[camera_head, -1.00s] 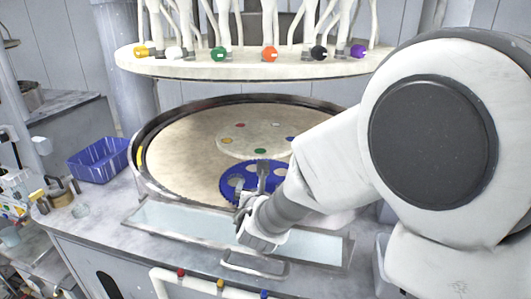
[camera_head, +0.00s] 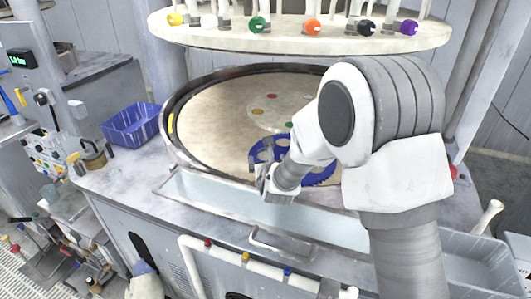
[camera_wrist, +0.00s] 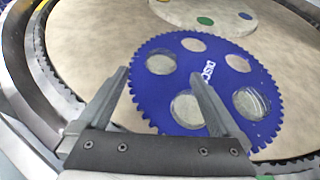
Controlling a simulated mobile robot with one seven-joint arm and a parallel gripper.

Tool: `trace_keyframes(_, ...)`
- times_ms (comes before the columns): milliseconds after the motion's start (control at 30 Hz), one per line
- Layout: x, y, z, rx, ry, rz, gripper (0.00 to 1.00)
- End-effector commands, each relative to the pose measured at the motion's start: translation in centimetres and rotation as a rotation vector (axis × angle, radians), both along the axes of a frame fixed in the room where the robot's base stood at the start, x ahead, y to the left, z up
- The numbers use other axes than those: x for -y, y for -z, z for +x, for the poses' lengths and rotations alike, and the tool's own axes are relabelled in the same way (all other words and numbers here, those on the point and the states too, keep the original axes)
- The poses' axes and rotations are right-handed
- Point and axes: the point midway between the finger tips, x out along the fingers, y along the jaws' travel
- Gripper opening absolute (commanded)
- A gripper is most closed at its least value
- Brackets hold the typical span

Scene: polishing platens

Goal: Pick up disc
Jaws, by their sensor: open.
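The blue toothed carrier (camera_wrist: 207,62) lies flat on the beige round platen (camera_head: 215,125); it also shows in the head view (camera_head: 318,172), partly hidden by my arm. It has several round holes. Clear discs seem to sit in some holes, such as the disc in the lower middle hole (camera_wrist: 186,108) and the disc in the right hole (camera_wrist: 250,103). My gripper (camera_wrist: 158,85) is open and empty, with its fingers spread over the near left part of the carrier. The right finger overlaps the lower middle hole in the wrist view. I cannot tell the height of the fingertips.
A raised dark rim (camera_head: 175,110) surrounds the platen, with a pale trough (camera_head: 215,197) in front. A blue basket (camera_head: 132,125) stands at left. A round plate with coloured dots (camera_head: 285,112) is mid-platen. An overhead plate with coloured knobs (camera_head: 300,40) hangs behind.

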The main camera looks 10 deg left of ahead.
Motion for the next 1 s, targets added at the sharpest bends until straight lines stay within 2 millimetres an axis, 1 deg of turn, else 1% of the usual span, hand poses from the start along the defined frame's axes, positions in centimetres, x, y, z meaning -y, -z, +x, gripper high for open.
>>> trace_keyframes(33, -0.2, 0.3, 0.7, -0.001, 0.0, 0.0, 1.0)
trace_keyframes(133, -0.6, 0.7, 1.8, 0.0, 0.001, 0.001, 1.0)
trace_keyframes(467, -1.1, 1.5, 3.4, -0.001, 0.0, -0.001, 1.0)
trace_keyframes(800, -2.1, 3.2, 6.7, 0.0, -0.001, 0.0, 1.0)
trace_keyframes(1000, -2.2, 3.5, 7.2, 0.0, 0.0, 0.0, 1.0)
